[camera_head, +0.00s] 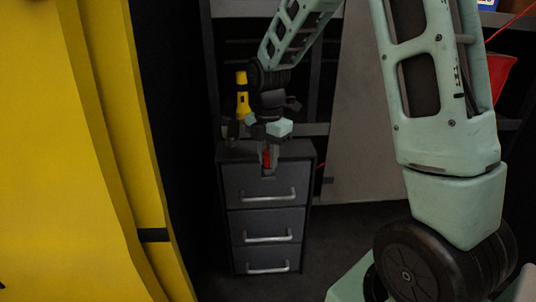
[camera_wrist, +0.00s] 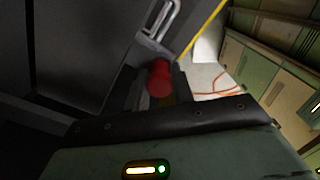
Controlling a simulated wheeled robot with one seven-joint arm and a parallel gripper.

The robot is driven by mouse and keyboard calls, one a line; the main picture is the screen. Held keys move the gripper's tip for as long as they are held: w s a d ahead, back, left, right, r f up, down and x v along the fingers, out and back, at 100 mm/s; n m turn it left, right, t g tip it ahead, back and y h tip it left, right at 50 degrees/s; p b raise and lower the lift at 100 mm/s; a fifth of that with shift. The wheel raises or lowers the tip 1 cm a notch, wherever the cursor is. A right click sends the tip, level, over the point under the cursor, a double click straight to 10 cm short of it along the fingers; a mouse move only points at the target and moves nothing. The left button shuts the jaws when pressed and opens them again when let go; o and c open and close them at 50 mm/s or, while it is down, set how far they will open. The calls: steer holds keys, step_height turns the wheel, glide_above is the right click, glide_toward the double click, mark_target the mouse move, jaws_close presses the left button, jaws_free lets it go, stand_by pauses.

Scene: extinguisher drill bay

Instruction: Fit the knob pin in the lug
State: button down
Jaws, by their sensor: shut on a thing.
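The red knob pin (camera_wrist: 160,78) is between the fingers of my gripper (camera_head: 267,167), which is shut on it. In the wrist view its round red end faces the camera and its far end is hidden. In the head view only a small red part (camera_head: 266,158) shows between the fingers. My gripper points down at the front top edge of a dark drawer cabinet (camera_head: 233,185). I cannot make out the lug in either view, nor tell whether the pin touches anything.
The cabinet has three drawers with metal handles (camera_head: 269,238). A yellow and black flashlight (camera_head: 242,95) stands upright behind my gripper. A large yellow panel (camera_head: 100,150) fills the left side. A red object (camera_head: 505,75) is at the upper right. Dark floor (camera_head: 340,235) lies open right of the cabinet.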

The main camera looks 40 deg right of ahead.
steer(key=c, duration=1.1)
jaws_free()
step_height(320, 180, up, 18)
steer(key=f+b, duration=0.1)
steer(key=b, duration=0.2)
steer(key=s+a+f+m, duration=0.3)
steer(key=s+a+f, duration=0.15)
steer(key=a, duration=0.45)
steer(key=s+a+f+m, duration=0.2)
steer(key=s+a+f, duration=0.25)
steer(key=a, duration=0.45)
steer(key=s+a+f+m, duration=0.2)
steer(key=s+f, duration=0.1)
steer(key=s, duration=0.2)
steer(key=s+a+f+m+b, duration=0.1)
steer(key=s+a+f+m, duration=0.1)
steer(key=s+f+m, duration=0.1)
steer(key=s+a+f+m+b, duration=0.1)
steer(key=s+a+f+m, duration=0.1)
steer(key=s+f, duration=0.2)
steer(key=shift+s+a+f+y, duration=0.15)
steer(key=shift+s+f, duration=0.05)
steer(key=shift+s, duration=0.65)
steer(key=shift+s+a+f+y, duration=0.1)
steer(key=shift+s+f+y, duration=0.1)
steer(key=shift+s, duration=0.6)
